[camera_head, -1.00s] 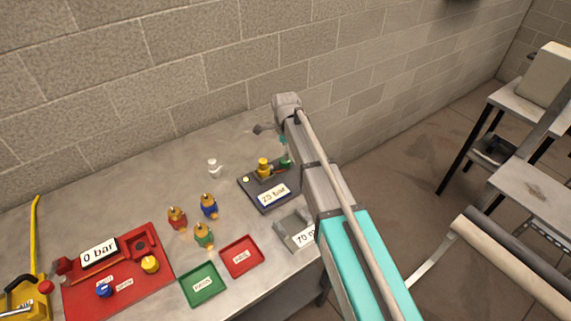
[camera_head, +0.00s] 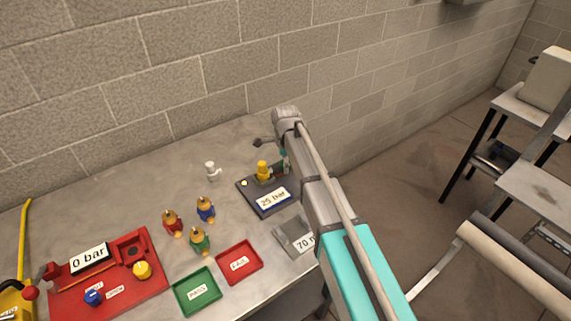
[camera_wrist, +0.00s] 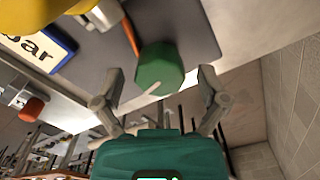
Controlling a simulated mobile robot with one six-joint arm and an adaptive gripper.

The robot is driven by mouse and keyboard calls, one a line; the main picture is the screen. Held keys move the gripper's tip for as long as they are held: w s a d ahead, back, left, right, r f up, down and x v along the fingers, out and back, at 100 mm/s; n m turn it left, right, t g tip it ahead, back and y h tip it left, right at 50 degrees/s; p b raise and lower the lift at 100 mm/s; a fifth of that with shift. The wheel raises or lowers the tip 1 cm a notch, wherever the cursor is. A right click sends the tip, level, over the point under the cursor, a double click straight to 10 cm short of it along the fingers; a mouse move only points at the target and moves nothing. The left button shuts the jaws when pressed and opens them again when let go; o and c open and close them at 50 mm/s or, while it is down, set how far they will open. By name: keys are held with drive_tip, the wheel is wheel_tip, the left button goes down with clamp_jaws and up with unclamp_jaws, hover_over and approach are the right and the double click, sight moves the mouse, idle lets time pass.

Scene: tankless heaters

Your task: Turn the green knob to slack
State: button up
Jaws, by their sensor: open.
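The green knob (camera_wrist: 160,68) is a faceted block on the dark grey unit, in the upper middle of the wrist view. My gripper (camera_wrist: 161,78) is open, with one finger to the left of the knob and one to the right. Gaps show on both sides, and the knob is not gripped. In the head view my arm's end is over the right side of the unit (camera_head: 247,197) with the "25 bar" display (camera_head: 273,199). There the knob is mostly hidden by the gripper. Any "slack" marking is not readable.
A yellow part (camera_head: 263,168) stands on the unit beside the knob. A white fitting (camera_head: 211,170), several coloured brass-topped parts (camera_head: 205,208), a green tray (camera_head: 197,292), a red tray (camera_head: 239,262) and a red test panel (camera_head: 125,290) are to the left. The wall is behind.

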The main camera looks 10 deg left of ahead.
drive_tip(key=c, duration=1.1)
drive_tip(key=shift+c, duration=0.2)
